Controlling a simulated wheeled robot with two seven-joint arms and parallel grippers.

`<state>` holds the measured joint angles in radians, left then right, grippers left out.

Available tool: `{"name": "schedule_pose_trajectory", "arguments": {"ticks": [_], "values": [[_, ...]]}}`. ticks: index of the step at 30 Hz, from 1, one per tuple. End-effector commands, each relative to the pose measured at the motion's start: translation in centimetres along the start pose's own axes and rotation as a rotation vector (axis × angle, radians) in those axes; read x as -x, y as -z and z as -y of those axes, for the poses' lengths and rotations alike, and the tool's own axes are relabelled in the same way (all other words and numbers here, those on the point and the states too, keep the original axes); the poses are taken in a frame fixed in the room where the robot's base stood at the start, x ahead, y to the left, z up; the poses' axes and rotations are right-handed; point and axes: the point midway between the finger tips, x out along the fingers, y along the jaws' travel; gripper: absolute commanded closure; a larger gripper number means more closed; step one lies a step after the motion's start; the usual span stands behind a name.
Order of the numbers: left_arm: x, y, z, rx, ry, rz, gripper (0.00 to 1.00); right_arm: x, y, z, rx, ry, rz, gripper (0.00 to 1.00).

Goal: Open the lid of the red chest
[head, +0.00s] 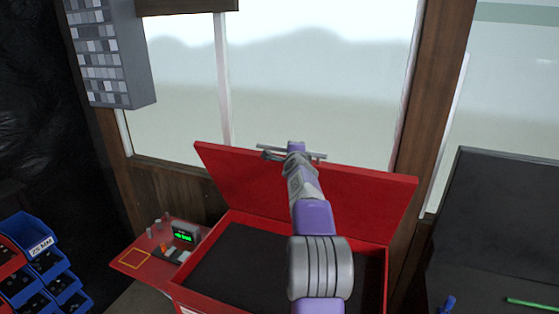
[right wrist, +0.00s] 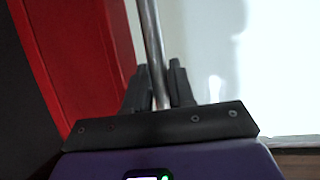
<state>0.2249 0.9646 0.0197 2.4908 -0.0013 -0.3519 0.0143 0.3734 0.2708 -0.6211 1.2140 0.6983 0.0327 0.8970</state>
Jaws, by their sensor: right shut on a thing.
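The red chest (head: 374,272) stands below the window, and its dark inside shows. Its red lid (head: 375,193) is raised at the back and stands steeply tilted. The lid also shows in the right wrist view (right wrist: 75,45). A metal bar handle (head: 316,156) runs along the lid's upper edge. My right gripper (head: 290,158) is at this handle, and my arm hides the middle of the lid and part of the chest. In the right wrist view the handle (right wrist: 152,40) passes between the dark fingers, which are shut on it. My left gripper is out of view.
A red side shelf (head: 130,265) with a small green-lit display (head: 185,234) sits left of the chest. Blue bins (head: 35,240) stand far left. A dark worktop (head: 500,220) with a green stick (head: 532,303) is at right. The window (head: 320,80) is behind the lid.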

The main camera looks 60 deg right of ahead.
Motion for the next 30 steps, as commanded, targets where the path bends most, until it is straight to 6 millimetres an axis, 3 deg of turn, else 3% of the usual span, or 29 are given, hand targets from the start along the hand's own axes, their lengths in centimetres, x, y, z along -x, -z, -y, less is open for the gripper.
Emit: {"name": "schedule_pose_trajectory", "arguments": {"ticks": [5, 18, 19, 23, 30], "values": [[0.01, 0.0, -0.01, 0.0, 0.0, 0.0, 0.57, -0.46, 1.1, 0.8, -0.001, 0.007, -0.009, 1.0], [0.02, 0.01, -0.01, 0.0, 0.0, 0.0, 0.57, -0.54, 1.27, 0.97, -0.003, 0.008, -0.008, 1.0], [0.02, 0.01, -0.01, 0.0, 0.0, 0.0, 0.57, -0.54, 1.27, 0.97, -0.003, 0.008, -0.008, 0.75], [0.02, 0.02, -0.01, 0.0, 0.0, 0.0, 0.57, -0.55, 1.27, 0.91, -0.003, 0.006, -0.008, 0.56], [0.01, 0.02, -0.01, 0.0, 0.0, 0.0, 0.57, -0.56, 1.25, 0.77, -0.003, 0.003, -0.007, 0.56]]}}
